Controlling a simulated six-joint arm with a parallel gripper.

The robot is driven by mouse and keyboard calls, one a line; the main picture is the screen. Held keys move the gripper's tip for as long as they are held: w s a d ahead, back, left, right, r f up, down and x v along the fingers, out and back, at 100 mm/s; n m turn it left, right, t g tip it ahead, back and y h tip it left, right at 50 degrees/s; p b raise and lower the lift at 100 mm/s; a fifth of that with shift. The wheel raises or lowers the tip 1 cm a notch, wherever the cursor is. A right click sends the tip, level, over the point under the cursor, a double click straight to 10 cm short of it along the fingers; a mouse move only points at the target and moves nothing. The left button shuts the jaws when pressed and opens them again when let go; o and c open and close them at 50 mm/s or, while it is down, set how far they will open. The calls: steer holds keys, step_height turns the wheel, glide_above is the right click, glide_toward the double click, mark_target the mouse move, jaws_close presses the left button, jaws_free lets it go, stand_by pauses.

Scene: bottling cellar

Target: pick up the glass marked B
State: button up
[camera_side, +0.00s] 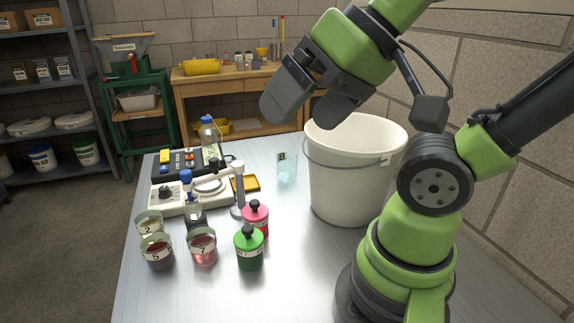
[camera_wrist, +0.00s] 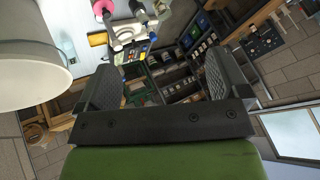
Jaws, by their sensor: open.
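A clear, bluish glass (camera_side: 287,168) stands upright on the metal table, left of the white bucket. It has a small dark label near its rim; I cannot read the letter surely. Three other glasses stand at the table's front left, marked 2 (camera_side: 149,224), 5 (camera_side: 157,254) and 7 (camera_side: 202,247). My gripper (camera_side: 308,108) is open and empty, high above the table, above and slightly right of the clear glass. In the wrist view my two fingers (camera_wrist: 165,75) are wide apart with nothing between them.
The tall white bucket (camera_side: 345,185) stands close right of the clear glass; it also shows in the wrist view (camera_wrist: 30,60). A stirrer stand, a yellow tray (camera_side: 246,184), a pink bottle (camera_side: 256,220) and a green bottle (camera_side: 249,250) stand left. The table's front middle is clear.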

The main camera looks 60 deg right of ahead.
steer(key=n+g+h, duration=0.6)
steer(key=n, duration=1.7)
glide_above(287, 159)
steer(key=a, duration=0.1)
step_height(287, 159, down, 18)
steer(key=shift+n+g, duration=0.3)
steer(key=shift+n, duration=0.1)
steer(key=shift+w+x, duration=0.2)
steer(key=shift+x, duration=2.35)
steer(key=shift+w+x, duration=0.2)
steer(key=shift+x, duration=2.35)
steer(key=shift+d+r, duration=0.15)
steer(key=c, duration=1)
